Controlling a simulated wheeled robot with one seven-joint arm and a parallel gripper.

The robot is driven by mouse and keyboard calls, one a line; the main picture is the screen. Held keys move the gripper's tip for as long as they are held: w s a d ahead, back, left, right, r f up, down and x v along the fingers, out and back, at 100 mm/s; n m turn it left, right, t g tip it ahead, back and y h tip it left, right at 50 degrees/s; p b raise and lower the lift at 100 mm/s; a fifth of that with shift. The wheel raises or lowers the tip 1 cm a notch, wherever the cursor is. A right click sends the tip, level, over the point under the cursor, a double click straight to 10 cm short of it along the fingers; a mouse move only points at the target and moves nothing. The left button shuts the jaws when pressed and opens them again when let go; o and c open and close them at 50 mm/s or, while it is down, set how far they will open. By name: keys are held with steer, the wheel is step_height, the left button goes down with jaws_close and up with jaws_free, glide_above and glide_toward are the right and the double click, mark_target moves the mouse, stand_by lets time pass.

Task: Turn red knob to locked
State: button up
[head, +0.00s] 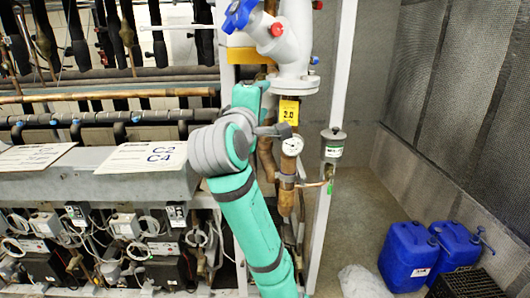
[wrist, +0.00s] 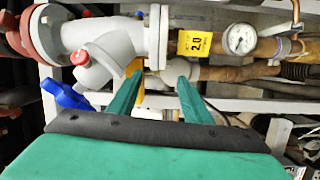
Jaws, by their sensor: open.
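A red knob (head: 277,29) sits on the side of a white valve body (head: 293,45) at the top of the head view. It also shows at the upper left of the wrist view (wrist: 80,58). A blue handle (head: 240,14) is just left of it. My gripper (head: 262,86) is below the red knob in the head view, partly hidden by my own wrist. In the wrist view my gripper (wrist: 160,80) is open, with two green fingers apart and nothing held between them. The knob is left of both fingers and apart from them. Its lock marking cannot be read.
A yellow "2.0" tag (head: 289,110), a pressure gauge (head: 292,145) and copper pipes are close to my gripper. A white upright post (head: 340,75) stands to the right. Blue canisters (head: 410,255) are on the floor at lower right. Open floor lies between.

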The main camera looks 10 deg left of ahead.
step_height(320, 180, down, 14)
steer(key=w+m+y, duration=0.1)
steer(key=shift+w+d+f+m+g, duration=0.25)
steer(key=shift+w+d+m+g, duration=0.05)
steer(key=shift+w+d, duration=0.1)
steer(key=shift+a+f, duration=0.1)
steer(key=shift+a, duration=0.05)
